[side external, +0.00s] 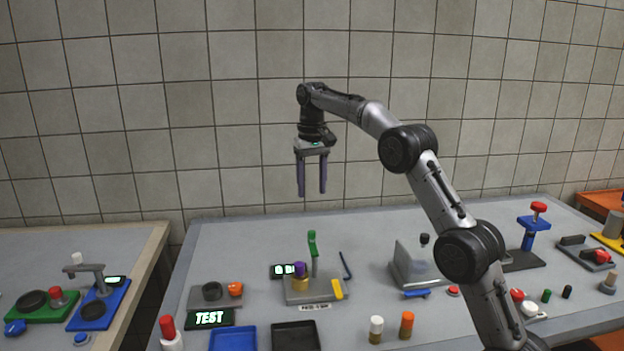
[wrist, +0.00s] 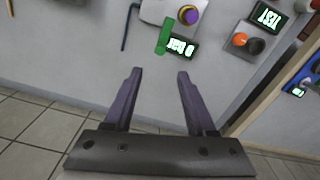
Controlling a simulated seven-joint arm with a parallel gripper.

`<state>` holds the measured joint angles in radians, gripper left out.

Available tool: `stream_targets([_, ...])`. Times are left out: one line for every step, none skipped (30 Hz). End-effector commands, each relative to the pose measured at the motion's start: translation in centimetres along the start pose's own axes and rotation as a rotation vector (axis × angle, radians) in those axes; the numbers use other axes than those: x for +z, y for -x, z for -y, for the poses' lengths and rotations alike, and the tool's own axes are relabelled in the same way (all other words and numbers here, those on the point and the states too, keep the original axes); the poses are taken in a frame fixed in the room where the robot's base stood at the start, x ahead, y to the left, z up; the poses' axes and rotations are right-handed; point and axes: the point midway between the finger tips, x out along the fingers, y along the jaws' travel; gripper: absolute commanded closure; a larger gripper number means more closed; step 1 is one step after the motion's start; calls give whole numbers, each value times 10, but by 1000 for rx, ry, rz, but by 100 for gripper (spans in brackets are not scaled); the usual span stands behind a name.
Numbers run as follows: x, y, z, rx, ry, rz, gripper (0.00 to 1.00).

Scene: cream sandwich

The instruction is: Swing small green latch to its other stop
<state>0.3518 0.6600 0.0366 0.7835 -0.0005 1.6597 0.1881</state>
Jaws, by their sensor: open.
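The small green latch (side external: 312,244) stands upright at the top of a grey post on a light grey fixture (side external: 303,296). In the wrist view the green latch (wrist: 163,37) is a short bar beside a lit display. The fixture also carries a purple-topped brass knob (side external: 300,276) and a yellow lever (side external: 338,289). My gripper (side external: 312,193) is open and empty, pointing down, above the latch in the side view and apart from it. In the wrist view my gripper (wrist: 160,73) shows both purple fingers spread, with bare table between them.
A small display (side external: 283,271) sits behind the fixture, and a dark blue rod (side external: 345,265) stands to its right. An orange knob (side external: 235,289) is on a grey block to the left. Blue (side external: 233,339) and black (side external: 296,336) trays lie in front. The air around my gripper is clear.

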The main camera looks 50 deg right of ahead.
Motion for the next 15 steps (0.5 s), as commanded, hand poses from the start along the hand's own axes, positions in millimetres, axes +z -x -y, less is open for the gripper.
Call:
stream_targets([-1,5,0,0,0,0,44])
stream_targets([-1,8,0,0,0,-1,44])
stream_targets([-1,11,0,0,0,0,44])
stream_targets([0,13,0,0,0,0,44])
stream_targets([0,15,0,0,0,0,44])
stream_targets([0,16,0,0,0,1,44])
stream_targets([0,17,0,0,0,2,44])
stream_targets([0,18,0,1,0,2,44])
stream_targets([0,18,0,1,0,2,44])
stream_targets([0,19,0,1,0,2,44])
stream_targets([0,19,0,0,0,2,44])
stream_targets([0,19,0,0,0,2,44])
stream_targets([0,19,0,0,0,2,44])
stream_targets([0,19,0,0,0,2,44])
stream_targets([0,19,0,0,0,2,44])
